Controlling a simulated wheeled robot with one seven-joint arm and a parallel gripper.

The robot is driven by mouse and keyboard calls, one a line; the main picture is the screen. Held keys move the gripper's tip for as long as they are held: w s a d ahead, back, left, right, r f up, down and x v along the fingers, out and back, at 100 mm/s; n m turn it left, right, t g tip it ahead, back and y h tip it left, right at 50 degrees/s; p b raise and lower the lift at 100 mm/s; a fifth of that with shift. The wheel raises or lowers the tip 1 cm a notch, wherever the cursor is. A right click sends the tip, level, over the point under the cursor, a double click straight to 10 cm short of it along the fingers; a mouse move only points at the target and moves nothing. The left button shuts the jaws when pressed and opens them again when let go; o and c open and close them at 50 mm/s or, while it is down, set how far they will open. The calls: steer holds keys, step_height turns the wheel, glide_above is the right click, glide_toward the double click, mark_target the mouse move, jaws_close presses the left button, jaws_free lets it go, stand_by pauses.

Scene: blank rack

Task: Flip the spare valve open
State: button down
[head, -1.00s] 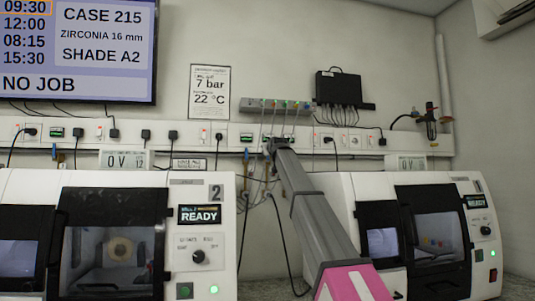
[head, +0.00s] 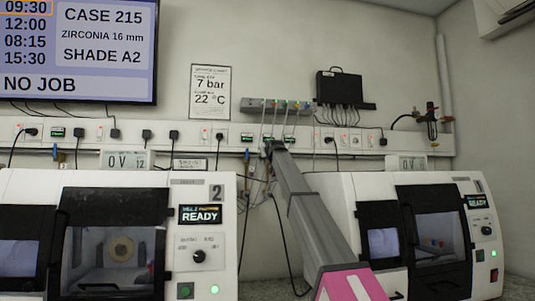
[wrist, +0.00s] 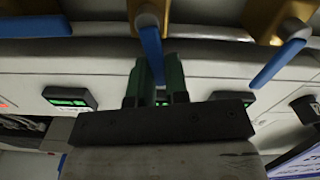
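The other blue handle (wrist: 278,63) slants to the right, clear of the fingers. In the head view my arm reaches to the wall rail, and its far end (head: 274,148) hides the fingers. A small valve (head: 247,160) hangs just left of it. No readable label shows which valve is the spare.
A white wall rail (head: 100,130) carries sockets, plugs and small green displays. Two milling machines stand below, the left one (head: 215,250) and the right one (head: 345,215). Loose cables (head: 283,235) hang between them. A black box (head: 340,90) is above.

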steer(key=shift+w+d+m, duration=0.1)
steer(key=shift+d+m, duration=0.2)
steer(key=shift+m, duration=0.4)
steer(key=shift+w+d+m, duration=0.1)
steer(key=shift+d+m, duration=0.15)
steer(key=shift+m, duration=0.45)
steer(key=c, duration=1.1)
jaws_free()
steer(key=shift+s, duration=0.1)
steer(key=v, duration=1)
steer(key=shift+s+d+r, duration=0.1)
steer(key=shift+s, duration=0.25)
steer(key=shift+d, duration=0.1)
